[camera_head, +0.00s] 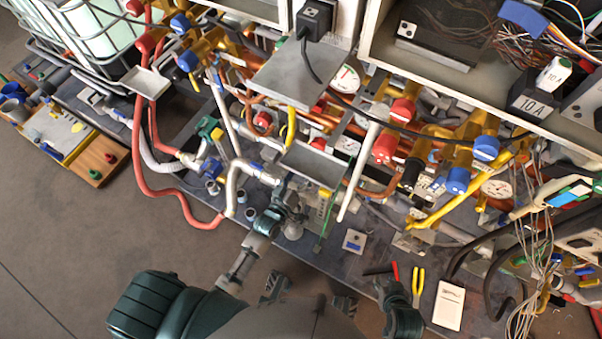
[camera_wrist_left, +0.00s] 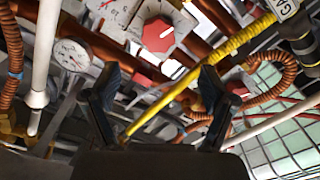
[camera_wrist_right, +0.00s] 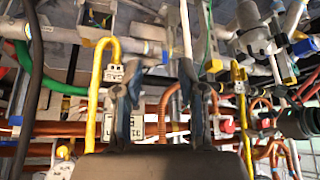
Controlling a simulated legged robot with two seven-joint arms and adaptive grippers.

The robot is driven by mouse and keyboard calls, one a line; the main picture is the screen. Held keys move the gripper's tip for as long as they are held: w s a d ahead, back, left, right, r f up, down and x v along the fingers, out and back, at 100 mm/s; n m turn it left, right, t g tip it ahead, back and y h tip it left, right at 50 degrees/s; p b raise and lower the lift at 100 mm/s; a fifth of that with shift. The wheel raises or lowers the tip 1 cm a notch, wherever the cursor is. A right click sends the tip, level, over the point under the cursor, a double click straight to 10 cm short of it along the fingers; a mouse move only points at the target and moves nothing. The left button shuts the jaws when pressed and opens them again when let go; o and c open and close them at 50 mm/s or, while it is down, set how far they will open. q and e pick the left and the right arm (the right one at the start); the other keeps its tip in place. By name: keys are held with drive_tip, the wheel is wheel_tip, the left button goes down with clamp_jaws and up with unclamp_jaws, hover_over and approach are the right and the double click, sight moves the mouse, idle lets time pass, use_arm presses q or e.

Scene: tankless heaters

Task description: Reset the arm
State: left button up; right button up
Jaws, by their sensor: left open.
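My left arm (camera_head: 245,262) comes in from the lower left in the head view and reaches up to the front edge of the pipework. In the left wrist view my left gripper (camera_wrist_left: 158,85) is open; a yellow pipe (camera_wrist_left: 180,85) passes behind the gap between its fingers. My right gripper (camera_wrist_right: 158,85) has its fingers apart in the right wrist view, with nothing held. An orange ribbed hose (camera_wrist_right: 168,112) lies behind its gap. In the head view a dark teal part of my right arm (camera_head: 400,312) shows at the lower edge, low over the mat's front edge.
Dense pipework with red knobs (camera_head: 385,147), blue knobs (camera_head: 458,180) and gauges fills the middle. A red hose (camera_head: 165,190) curves at left. Pliers (camera_head: 417,285) and a white card (camera_head: 449,305) lie at lower right. Loose grey wires (camera_head: 533,255) hang at right. The floor at lower left is clear.

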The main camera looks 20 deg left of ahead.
idle(0.4)
use_arm(q)
drive_tip(key=s+a+f+m+g+y+p, duration=0.15)
drive_tip(key=s+f+m+g+p, duration=0.4)
drive_tip(key=s+f, duration=0.85)
drive_tip(key=s+a+f+g+p, duration=0.1)
drive_tip(key=s+f+g, duration=0.2)
drive_tip(key=s, duration=0.3)
drive_tip(key=s+a+f+m+g+y+p, duration=0.1)
drive_tip(key=s+a+f+g, duration=0.1)
drive_tip(key=s+f+g, duration=0.2)
drive_tip(key=s+a+f+g+p, duration=0.1)
drive_tip(key=s+f+g+p, duration=0.1)
drive_tip(key=s, duration=0.8)
drive_tip(key=shift+s+a+f+g+y, duration=0.2)
drive_tip(key=shift+a+f+g+y, duration=0.15)
drive_tip(key=shift+f+g, duration=0.45)
use_arm(e)
drive_tip(key=s+f+g, duration=0.1)
drive_tip(key=s+f, duration=0.2)
drive_tip(key=f, duration=0.4)
drive_tip(key=s+d+f+g, duration=0.1)
drive_tip(key=s+f+g, duration=0.1)
drive_tip(key=f, duration=0.5)
drive_tip(key=s+d+f+g+h, duration=0.1)
drive_tip(key=s+f, duration=0.4)
drive_tip(key=f, duration=0.1)
drive_tip(key=shift+d+f, duration=0.2)
drive_tip(key=shift+f, duration=0.2)
